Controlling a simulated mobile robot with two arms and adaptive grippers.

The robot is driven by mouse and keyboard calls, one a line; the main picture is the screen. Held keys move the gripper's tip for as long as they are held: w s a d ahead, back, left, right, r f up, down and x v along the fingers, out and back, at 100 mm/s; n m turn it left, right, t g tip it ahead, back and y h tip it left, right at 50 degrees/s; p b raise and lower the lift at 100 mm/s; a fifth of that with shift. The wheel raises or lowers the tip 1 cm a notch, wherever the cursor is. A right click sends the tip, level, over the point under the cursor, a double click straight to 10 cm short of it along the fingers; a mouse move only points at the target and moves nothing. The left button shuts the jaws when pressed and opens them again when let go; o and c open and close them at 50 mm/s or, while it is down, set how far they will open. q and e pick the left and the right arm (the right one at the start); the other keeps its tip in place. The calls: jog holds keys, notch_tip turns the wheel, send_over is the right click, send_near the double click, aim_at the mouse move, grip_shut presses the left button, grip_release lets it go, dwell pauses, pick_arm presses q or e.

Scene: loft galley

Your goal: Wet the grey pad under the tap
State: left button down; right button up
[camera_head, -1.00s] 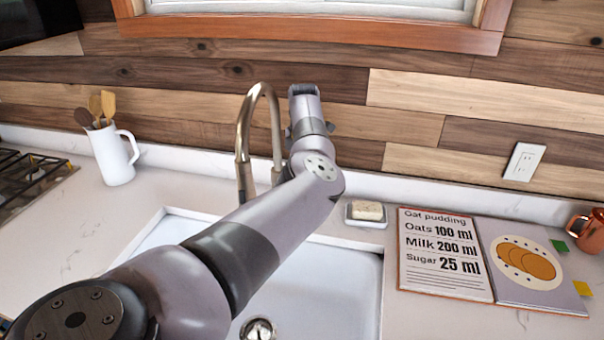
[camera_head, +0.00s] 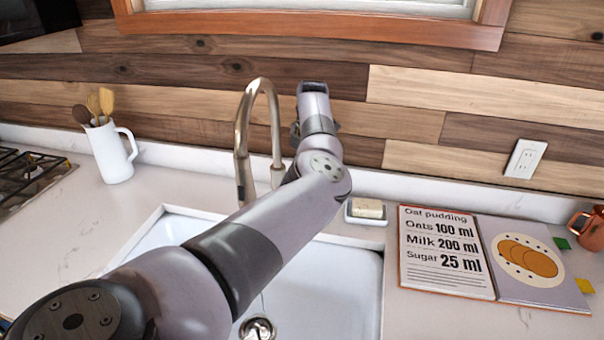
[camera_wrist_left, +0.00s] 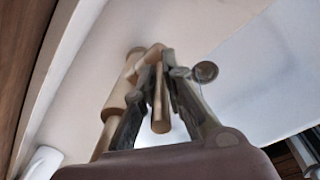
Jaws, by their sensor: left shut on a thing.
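The curved metal tap (camera_head: 242,145) stands behind the white sink (camera_head: 345,275). In the left wrist view I see its post (camera_wrist_left: 116,95) and a short lever (camera_wrist_left: 160,105) beside it. My left gripper (camera_wrist_left: 165,72) has its fingers either side of this lever and appears shut on it. I see no grey pad. My right gripper is out of view.
A soap dish (camera_head: 352,217) with a pale bar sits right of the tap. An open recipe book (camera_head: 445,285) and a copper mug (camera_head: 592,232) are further right. A white utensil jug (camera_head: 108,155) and the hob (camera_head: 25,175) are left.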

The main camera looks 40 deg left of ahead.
pick_arm(q)
jog(key=c, duration=1.7)
grip_release()
jog(key=shift+o, duration=0.2)
jog(key=shift+r, duration=0.15)
notch_tip(320, 180, up, 12)
jog(key=d, duration=0.1)
jog(key=shift+w, duration=0.25)
jog(key=shift+d+f, duration=0.1)
jog(key=shift+f, duration=0.1)
